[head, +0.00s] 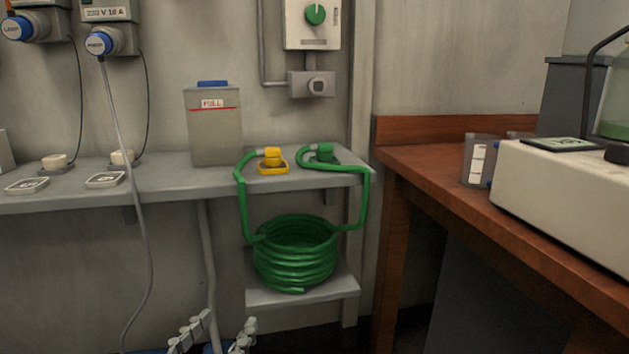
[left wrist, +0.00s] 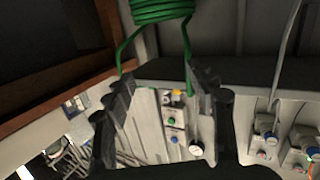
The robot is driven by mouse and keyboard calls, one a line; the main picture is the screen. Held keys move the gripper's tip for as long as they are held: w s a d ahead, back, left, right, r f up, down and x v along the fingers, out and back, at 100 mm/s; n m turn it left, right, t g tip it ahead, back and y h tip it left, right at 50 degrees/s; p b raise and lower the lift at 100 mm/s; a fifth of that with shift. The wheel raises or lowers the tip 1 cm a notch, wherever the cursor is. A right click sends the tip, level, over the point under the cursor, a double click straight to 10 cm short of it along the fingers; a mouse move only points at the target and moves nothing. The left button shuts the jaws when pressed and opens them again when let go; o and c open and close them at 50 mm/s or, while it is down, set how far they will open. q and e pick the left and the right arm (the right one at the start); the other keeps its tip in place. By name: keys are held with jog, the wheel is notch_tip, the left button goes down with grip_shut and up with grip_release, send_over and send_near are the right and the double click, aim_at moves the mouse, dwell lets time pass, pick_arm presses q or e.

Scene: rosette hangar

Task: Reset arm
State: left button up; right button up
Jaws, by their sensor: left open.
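My left gripper (head: 228,320) shows at the bottom edge of the head view, its two ridged fingers apart with nothing between them. It is in front of and below the grey wall shelf, left of the coiled green hose (head: 294,262). In the left wrist view my left gripper (left wrist: 160,78) also has its fingers spread and empty; the hose coil (left wrist: 162,10) appears beyond them at the top edge. The rest of the left arm is mostly hidden below the head view. My right gripper is in neither view.
The grey shelf (head: 60,200) carries a grey canister (head: 213,128), a yellow hose fitting (head: 272,158) and a green one (head: 323,153). A pale cable (head: 143,230) hangs down at left. A wooden bench (head: 440,182) with a beige machine (head: 570,195) stands at right.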

pick_arm(q)
jog(key=s+a+f+g+y+p, duration=0.2)
jog(key=s+a+f+g+p, duration=0.1)
jog(key=f, duration=0.6)
jog(key=s+a+f+g+y+p, duration=0.1)
jog(key=s+a+f+g+p, duration=0.1)
jog(key=s+a+f+g, duration=0.4)
jog(key=s+a+f+g+y+p, duration=0.2)
jog(key=s+f, duration=0.5)
jog(key=f, duration=0.5)
jog(key=shift+s+a+f+g+y+p, duration=0.15)
jog(key=shift+a+f+g+y+p, duration=0.2)
jog(key=shift+a+g+p, duration=0.65)
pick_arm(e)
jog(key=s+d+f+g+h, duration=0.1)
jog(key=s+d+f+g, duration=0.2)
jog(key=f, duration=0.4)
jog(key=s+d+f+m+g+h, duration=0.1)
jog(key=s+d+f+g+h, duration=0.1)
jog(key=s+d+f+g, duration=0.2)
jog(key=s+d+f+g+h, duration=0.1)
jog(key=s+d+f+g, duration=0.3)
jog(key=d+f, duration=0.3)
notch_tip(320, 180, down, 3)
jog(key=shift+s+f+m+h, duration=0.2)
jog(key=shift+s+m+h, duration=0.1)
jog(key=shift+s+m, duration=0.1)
